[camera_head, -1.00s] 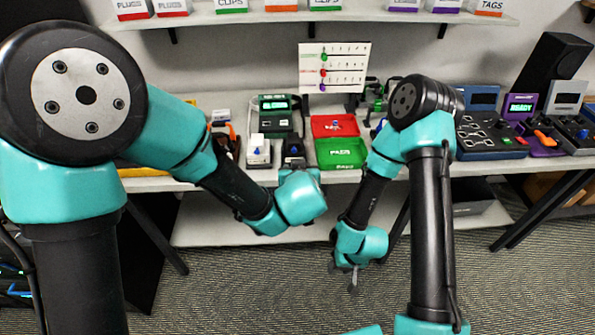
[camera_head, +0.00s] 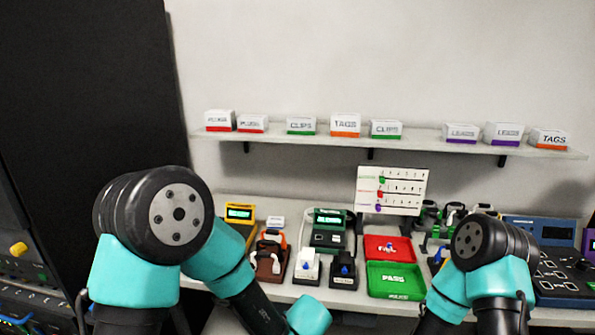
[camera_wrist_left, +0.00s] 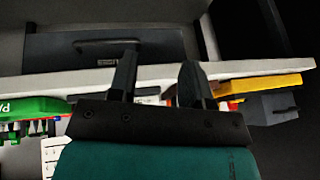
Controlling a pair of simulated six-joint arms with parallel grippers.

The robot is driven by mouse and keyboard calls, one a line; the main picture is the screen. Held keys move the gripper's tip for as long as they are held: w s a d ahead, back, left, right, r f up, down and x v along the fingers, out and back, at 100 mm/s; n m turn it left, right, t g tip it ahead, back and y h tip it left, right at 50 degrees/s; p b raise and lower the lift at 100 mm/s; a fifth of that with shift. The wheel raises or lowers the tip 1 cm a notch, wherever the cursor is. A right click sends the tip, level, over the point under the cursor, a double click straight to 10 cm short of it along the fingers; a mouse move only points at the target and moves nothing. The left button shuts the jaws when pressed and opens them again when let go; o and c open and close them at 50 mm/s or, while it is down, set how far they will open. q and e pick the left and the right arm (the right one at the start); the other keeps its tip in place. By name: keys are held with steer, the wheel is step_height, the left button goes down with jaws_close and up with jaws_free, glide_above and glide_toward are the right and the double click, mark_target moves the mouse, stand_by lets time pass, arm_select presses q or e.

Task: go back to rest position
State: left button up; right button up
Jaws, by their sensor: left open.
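My left gripper (camera_wrist_left: 158,82) shows in the left wrist view with its two dark fingers apart and nothing between them. It is in front of the white table edge (camera_wrist_left: 255,66), apart from the things on it. In the head view my left arm comes in at the lower left, and its gripper is below the picture edge. My right arm stands at the lower right of the head view, and its gripper is also out of the picture.
The table holds a red tray (camera_head: 388,241), a green tray (camera_head: 420,280), a green-framed tester (camera_head: 328,238) and a dark panel (camera_head: 565,277). A wall shelf (camera_head: 300,138) carries labelled boxes. A tall black cabinet (camera_head: 90,100) stands at left.

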arm_select(q)
steer(key=s+a+f+n+g+h, duration=0.2)
steer(key=s+a+f, duration=0.5)
steer(key=a+f, duration=0.2)
steer(key=s+a+f+n+g+h, duration=0.2)
steer(key=s+a+f+h, duration=0.1)
steer(key=s+a+f, duration=0.4)
steer(key=shift+s+a+f+g+h, duration=0.15)
steer(key=shift+a+f+g+h, duration=0.15)
steer(key=shift+a+f, duration=2.05)
steer(key=shift+a+r, duration=0.75)
